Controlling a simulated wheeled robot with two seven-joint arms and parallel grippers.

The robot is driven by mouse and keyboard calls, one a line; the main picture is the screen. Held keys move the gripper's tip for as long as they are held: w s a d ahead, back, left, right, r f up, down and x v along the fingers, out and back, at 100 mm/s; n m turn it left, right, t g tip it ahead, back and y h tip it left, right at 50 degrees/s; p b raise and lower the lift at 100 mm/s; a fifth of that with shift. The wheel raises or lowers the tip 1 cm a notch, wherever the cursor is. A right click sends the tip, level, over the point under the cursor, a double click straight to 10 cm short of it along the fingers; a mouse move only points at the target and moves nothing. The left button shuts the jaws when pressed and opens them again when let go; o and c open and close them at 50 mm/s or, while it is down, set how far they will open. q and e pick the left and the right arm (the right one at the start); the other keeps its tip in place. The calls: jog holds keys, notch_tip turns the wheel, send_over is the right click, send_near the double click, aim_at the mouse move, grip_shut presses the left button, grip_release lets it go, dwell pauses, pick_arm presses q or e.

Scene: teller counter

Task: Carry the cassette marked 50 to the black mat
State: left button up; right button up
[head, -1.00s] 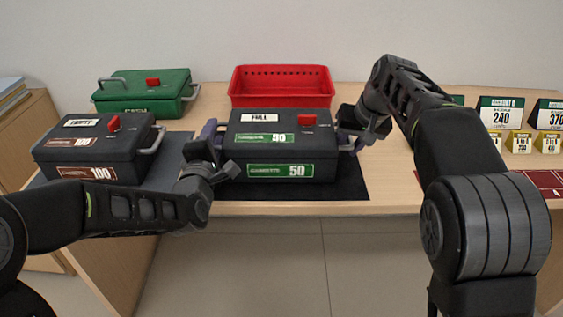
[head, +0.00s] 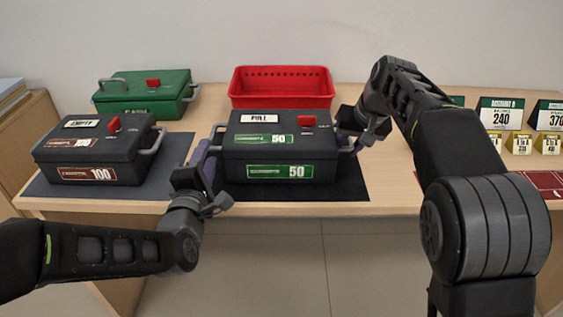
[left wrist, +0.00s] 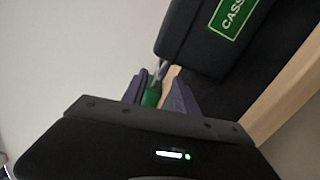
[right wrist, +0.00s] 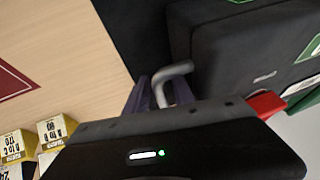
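The dark cassette marked 50 (head: 280,150), with green labels, a red latch and a FULL tag, sits upright on the black mat (head: 350,188). My left gripper (head: 208,158) is just in front of its left handle (head: 214,135). In the left wrist view my left fingers (left wrist: 160,95) are apart, with the handle end just beyond them. My right gripper (head: 352,135) is at the right handle. In the right wrist view the right fingers (right wrist: 160,95) stand apart on either side of the grey handle (right wrist: 172,70); I cannot tell whether they touch it.
A dark cassette marked 100 (head: 95,155), tagged EMPTY, stands on a grey mat (head: 60,190) at left. A green cash box (head: 145,92) and a red tray (head: 280,98) are behind. Number signs (head: 500,112) and small yellow blocks stand at right. Bare wood lies right of the black mat.

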jog(key=shift+a, duration=0.1)
jog(key=v, duration=1.2)
jog(key=shift+w, duration=0.1)
dwell(0.3)
